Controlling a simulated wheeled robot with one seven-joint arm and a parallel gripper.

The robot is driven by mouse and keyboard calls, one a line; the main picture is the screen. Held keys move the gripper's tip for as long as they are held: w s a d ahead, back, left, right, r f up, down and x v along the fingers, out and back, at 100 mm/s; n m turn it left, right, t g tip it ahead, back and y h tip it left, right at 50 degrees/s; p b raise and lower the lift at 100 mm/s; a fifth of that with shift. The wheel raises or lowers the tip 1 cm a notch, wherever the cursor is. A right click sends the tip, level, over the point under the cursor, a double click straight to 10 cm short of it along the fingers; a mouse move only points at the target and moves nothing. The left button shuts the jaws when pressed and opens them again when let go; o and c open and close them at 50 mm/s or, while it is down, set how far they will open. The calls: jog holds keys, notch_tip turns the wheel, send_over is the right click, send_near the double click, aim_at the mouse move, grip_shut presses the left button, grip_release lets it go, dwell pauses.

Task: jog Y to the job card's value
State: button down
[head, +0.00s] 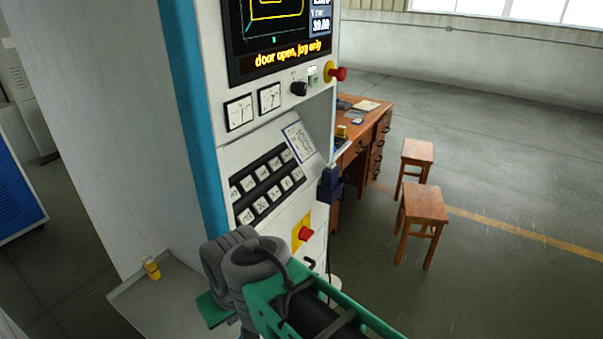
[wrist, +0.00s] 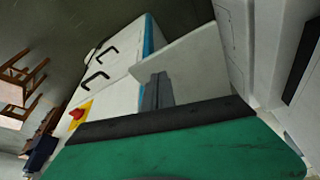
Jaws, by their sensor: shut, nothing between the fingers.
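The machine's control cabinet carries a screen (head: 280,30) reading "door open, jog only", with a readout near 30.00 at its right edge; its label is too small to read surely. Below is a slanted black keypad (head: 267,184) with two rows of white keys; their marks are not legible. A white card (head: 299,141) with small writing, probably the job card, sits right of the keys; its value cannot be read. My gripper is shut and empty in the wrist view (wrist: 157,92), in front of a pale shelf, touching no key. In the head view my arm hides its fingertips.
Red stop buttons (head: 337,74) and (head: 305,233) stick out of the cabinet. Two dial meters (head: 254,105) sit above the keys. A grey ledge (head: 165,290) with a small yellow item (head: 152,268) juts out below. A desk (head: 372,130) and stools (head: 424,206) stand to the right.

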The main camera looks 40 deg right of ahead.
jog(key=w+d+f+m+t+b, duration=0.2)
jog(key=w+d, duration=0.5)
jog(key=d, duration=0.4)
jog(key=t+h+b, duration=0.3)
jog(key=t+h, duration=0.1)
jog(key=t, duration=0.8)
send_near(297, 174)
jog(key=s+d+r, duration=0.1)
jog(key=d+r, duration=0.5)
jog(key=r, duration=0.1)
jog(key=shift+a+n, duration=0.1)
jog(key=shift+n, duration=0.3)
jog(key=shift+w, duration=0.1)
jog(key=w+a+f, duration=0.2)
jog(key=w+f, duration=0.3)
jog(key=w, duration=0.1)
jog(key=shift+w+a+b, duration=0.2)
jog(key=shift+w+b, duration=0.1)
jog(key=shift+b, duration=0.1)
jog(key=shift+f, duration=0.1)
